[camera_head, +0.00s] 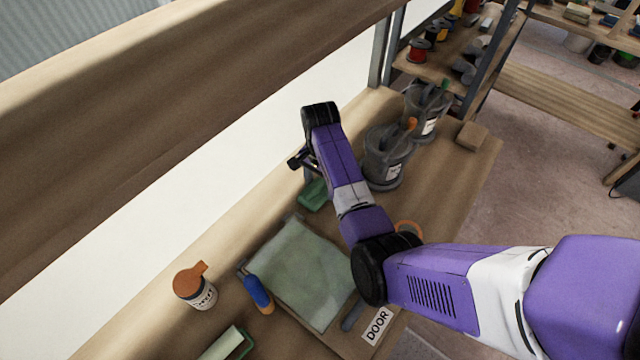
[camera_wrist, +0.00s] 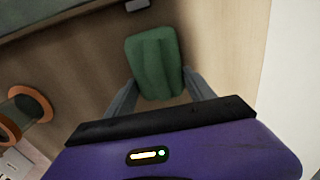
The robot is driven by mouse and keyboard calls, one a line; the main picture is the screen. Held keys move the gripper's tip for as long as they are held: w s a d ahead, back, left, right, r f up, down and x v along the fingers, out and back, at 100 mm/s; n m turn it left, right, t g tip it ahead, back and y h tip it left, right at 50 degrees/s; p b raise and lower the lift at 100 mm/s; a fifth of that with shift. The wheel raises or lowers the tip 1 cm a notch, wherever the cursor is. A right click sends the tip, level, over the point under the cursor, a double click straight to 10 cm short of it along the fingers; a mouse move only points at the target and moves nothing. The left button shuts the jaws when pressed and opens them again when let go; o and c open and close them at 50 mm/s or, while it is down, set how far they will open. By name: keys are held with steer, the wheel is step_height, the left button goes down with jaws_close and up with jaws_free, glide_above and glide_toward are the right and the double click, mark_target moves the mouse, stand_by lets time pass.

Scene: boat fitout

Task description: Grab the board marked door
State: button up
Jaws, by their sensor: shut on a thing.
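The DOOR label (camera_head: 378,325) lies at the table's near edge, beside a pale green sheet (camera_head: 305,270); I cannot tell whether it is fixed to a separate board. My gripper (camera_head: 309,172) is low over the table at the back, well away from that label. It is shut on a green block (camera_head: 314,195). In the wrist view the green block (camera_wrist: 154,62) sits between the two grey fingers (camera_wrist: 160,88), which flank its near end. The block appears at or close to the wooden surface. My arm hides part of the table right of the sheet.
Two grey pots (camera_head: 388,160) with tools stand right of my gripper. An orange ring (camera_head: 408,228) lies close to my arm. A blue-handled tool (camera_head: 257,293) and an orange-capped bottle (camera_head: 195,287) are at the left. A wooden shelf (camera_head: 150,110) overhangs the table's back side.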

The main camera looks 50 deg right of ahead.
steer(key=shift+f, duration=0.15)
steer(key=o, duration=1.5)
